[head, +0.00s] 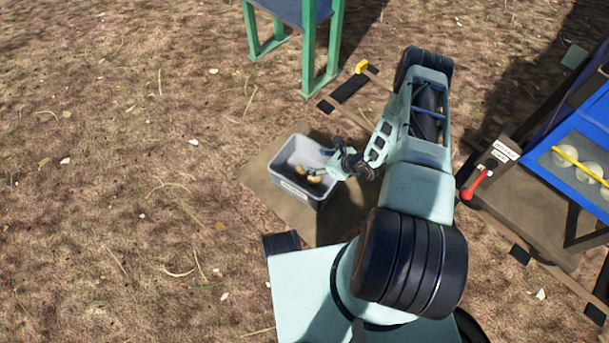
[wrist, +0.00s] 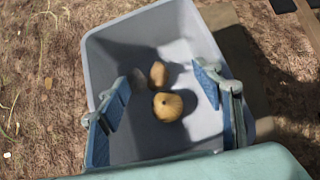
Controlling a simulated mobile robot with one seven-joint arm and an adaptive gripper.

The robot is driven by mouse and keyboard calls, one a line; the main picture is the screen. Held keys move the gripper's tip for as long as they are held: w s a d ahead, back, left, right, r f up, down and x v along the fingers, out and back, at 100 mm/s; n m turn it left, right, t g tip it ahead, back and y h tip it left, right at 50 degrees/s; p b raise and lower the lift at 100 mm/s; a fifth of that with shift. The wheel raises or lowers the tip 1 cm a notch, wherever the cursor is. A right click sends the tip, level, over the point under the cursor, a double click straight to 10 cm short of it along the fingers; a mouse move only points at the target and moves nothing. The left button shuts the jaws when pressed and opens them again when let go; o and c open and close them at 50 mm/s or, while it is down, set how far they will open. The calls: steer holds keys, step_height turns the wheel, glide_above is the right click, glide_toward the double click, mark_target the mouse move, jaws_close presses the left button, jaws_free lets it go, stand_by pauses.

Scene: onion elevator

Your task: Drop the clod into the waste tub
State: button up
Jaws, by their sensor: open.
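The grey waste tub (head: 283,182) stands on the ground in the head view, with a white label on its near side; its grey wall also shows in the wrist view (wrist: 205,50). My gripper (wrist: 158,92) is open, its blue fingers spread over the tub's opening. Inside lie a round tan lump (wrist: 168,106) with a dark spot, a smaller brown lump (wrist: 158,73) and a dark grey-brown lump (wrist: 138,79) near the left finger. I cannot tell for certain which is the clod. Nothing shows held between the fingers.
A blue machine (head: 560,130) with a yellow bar and pale round things stands at right, with a red lever (head: 475,184) beside it. A green-legged table (head: 308,50) stands at the back. The strawy ground at left is open.

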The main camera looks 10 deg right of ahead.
steer(key=v, duration=1.1)
steer(key=shift+s, duration=0.1)
